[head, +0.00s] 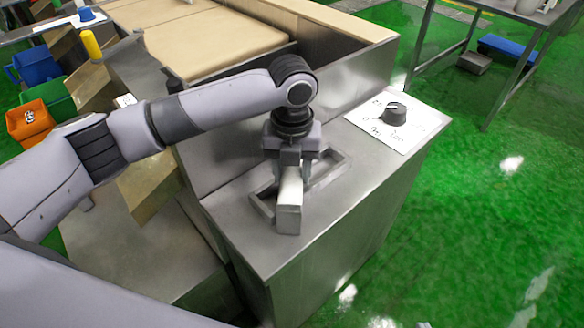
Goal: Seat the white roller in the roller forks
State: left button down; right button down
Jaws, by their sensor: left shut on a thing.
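My left gripper (291,168) points down over the steel cabinet top and is shut on a pale, elongated piece, taken as the white roller (289,212). Its near end sticks out below and in front of the fingers; the rest is hidden by the gripper. It looks rather block-like here. It is over a low rectangular metal frame (328,175) on the cabinet top; I cannot tell whether it touches it. I cannot make out the roller forks for certain. My right gripper is not in view.
A white plate with a dark dial (394,113) lies on the steel cabinet (325,245) to the right. Tan panels (215,42) are behind. Blue, green and orange bins (29,123) stand at left. The green floor at right is open, with a metal table (507,22) behind.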

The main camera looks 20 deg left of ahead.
aim_at(292, 169)
pick_arm(q)
jog(key=c, duration=0.6)
grip_release()
jog(key=shift+f, duration=0.1)
jog(key=shift+o, duration=0.2)
notch_tip(292, 169, up, 12)
